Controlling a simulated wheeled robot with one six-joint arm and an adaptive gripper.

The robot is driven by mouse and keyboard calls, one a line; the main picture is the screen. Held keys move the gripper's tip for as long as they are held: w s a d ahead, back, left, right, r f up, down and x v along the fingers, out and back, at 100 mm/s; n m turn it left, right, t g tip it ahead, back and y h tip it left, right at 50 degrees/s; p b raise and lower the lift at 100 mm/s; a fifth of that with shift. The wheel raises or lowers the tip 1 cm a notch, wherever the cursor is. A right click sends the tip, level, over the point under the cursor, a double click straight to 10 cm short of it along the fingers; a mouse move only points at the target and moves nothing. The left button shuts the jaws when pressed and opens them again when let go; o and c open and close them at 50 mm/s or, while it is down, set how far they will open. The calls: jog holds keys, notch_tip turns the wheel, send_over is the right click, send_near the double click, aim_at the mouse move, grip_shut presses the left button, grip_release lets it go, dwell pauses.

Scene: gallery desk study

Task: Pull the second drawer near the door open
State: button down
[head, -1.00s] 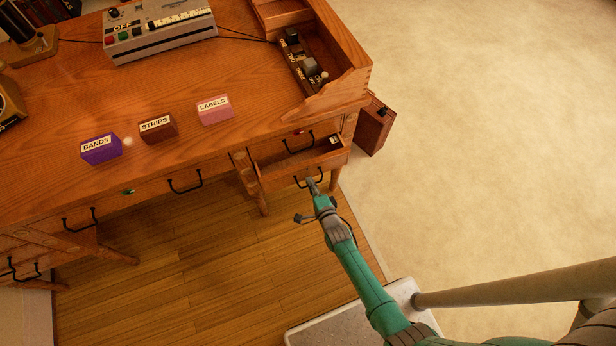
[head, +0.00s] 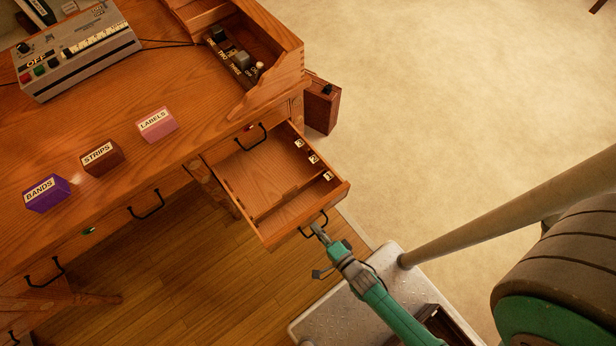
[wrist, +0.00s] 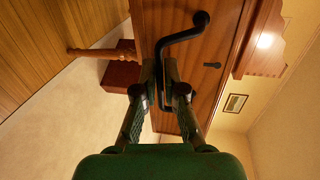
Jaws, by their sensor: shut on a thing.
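The second drawer (head: 262,212) on the right side of the wooden desk stands well out from the desk, below a closed top drawer. Inside are a low divider and several small white labelled pieces along its right side. My gripper (head: 318,230) is at the drawer's front, shut on its black handle (head: 307,234). In the wrist view, my gripper's two fingers (wrist: 160,88) are closed around the black handle (wrist: 183,36), against the wooden drawer front (wrist: 213,42). The fingertips are partly hidden by the handle.
The desk top (head: 100,200) holds boxes marked BANDS (head: 47,193), STRIPS (head: 102,158) and LABELS (head: 157,124), and a grey control device (head: 78,48). A brown box (head: 322,108) stands on the floor right of the desk.

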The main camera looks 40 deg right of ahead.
jog(key=shift+s, duration=1.05)
jog(key=shift+s+f, duration=0.1)
jog(key=c, duration=1.3)
grip_release()
jog(key=shift+o, duration=0.3)
